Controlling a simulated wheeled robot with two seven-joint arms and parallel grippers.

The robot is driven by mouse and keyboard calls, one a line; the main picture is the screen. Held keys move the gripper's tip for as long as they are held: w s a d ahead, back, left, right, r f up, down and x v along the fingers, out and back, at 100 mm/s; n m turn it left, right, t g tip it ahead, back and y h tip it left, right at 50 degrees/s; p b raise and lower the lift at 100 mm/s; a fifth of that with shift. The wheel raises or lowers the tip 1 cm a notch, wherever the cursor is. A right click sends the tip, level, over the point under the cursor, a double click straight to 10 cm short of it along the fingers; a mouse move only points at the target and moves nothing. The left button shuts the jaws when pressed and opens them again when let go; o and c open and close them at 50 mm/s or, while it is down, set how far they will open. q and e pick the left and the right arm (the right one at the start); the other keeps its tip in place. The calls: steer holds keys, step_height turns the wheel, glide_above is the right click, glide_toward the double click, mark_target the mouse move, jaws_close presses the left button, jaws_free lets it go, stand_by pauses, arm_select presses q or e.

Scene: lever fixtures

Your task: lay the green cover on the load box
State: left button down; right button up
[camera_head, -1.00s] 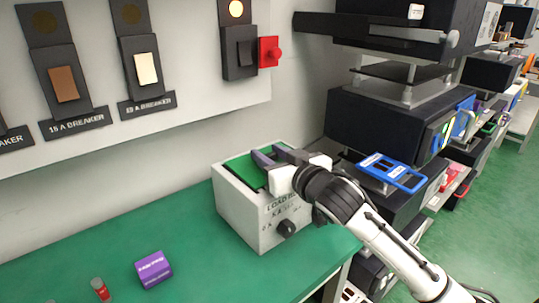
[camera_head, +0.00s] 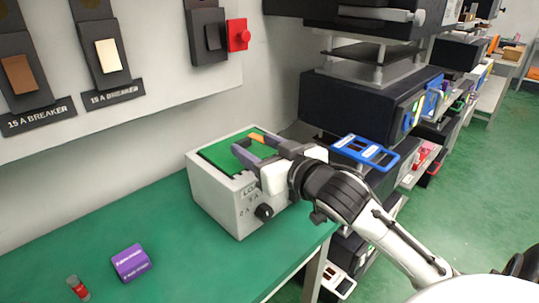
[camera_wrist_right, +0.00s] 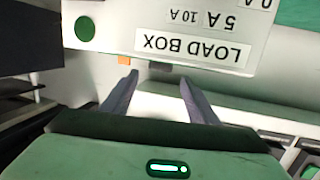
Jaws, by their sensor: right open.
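The load box (camera_head: 215,193) is a pale grey box on the green bench, with a dark knob on its front. The green cover (camera_head: 222,154) appears as a flat green panel on top of the box; the gripper hides part of it, and I cannot tell how evenly it rests. My right gripper (camera_head: 249,145) is open, its two grey fingers apart over the box top. In the right wrist view, the box's labelled face (camera_wrist_right: 195,45) is ahead of the open fingers (camera_wrist_right: 158,88), with nothing seen between them. My left gripper is not in view.
Dark shelved equipment and a blue frame (camera_head: 366,152) stand right of the load box.

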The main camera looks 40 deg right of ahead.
steer(key=v, duration=0.2)
steer(key=shift+s+f, duration=0.1)
steer(key=shift+s, duration=0.2)
steer(key=p+v, duration=0.3)
steer(key=p, duration=0.1)
steer(key=shift+s+p, duration=0.1)
steer(key=shift+p, duration=0.3)
